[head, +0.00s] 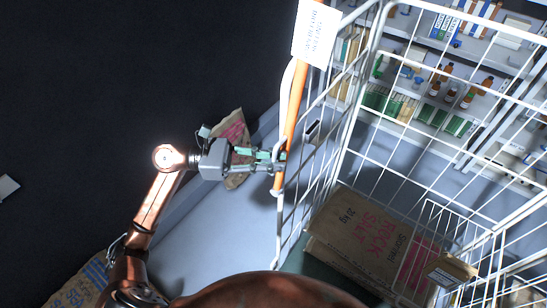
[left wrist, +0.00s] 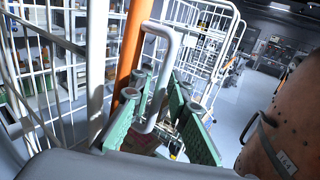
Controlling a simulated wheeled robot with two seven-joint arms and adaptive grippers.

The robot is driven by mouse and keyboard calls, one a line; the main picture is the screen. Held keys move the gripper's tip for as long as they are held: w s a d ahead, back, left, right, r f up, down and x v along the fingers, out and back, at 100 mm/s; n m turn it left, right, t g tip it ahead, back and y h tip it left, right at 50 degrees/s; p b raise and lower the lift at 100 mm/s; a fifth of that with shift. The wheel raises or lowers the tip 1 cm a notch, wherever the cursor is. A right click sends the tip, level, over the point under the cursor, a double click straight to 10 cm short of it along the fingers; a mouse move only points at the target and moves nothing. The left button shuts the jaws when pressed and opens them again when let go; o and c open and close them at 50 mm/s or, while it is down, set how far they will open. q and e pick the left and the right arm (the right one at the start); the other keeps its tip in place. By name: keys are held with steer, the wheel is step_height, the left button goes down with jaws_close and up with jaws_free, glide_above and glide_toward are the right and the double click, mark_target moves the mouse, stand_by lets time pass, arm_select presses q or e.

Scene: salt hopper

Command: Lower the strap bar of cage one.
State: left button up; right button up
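The orange strap bar (head: 293,110) runs down the near-left side of the white wire cage (head: 348,130) in the head view. It also shows in the left wrist view (left wrist: 132,45), with a bent white handle (left wrist: 170,75) beside it. My left gripper (head: 280,162) is at the lower part of the bar, reaching in from the left. In the wrist view its green-padded fingers (left wrist: 155,125) stand apart on either side of the handle's lower end. I cannot tell whether either pad touches it. My right gripper is not in view.
A white printed sign (head: 316,33) hangs at the bar's upper part. Shelves with bottles and boxes (head: 440,85) stand behind the cage. A paper sack (head: 232,130) lies beyond my gripper. The dark floor at left is mostly clear.

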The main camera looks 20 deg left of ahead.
arm_select(q)
steer(key=shift+c, duration=0.7)
jaws_close()
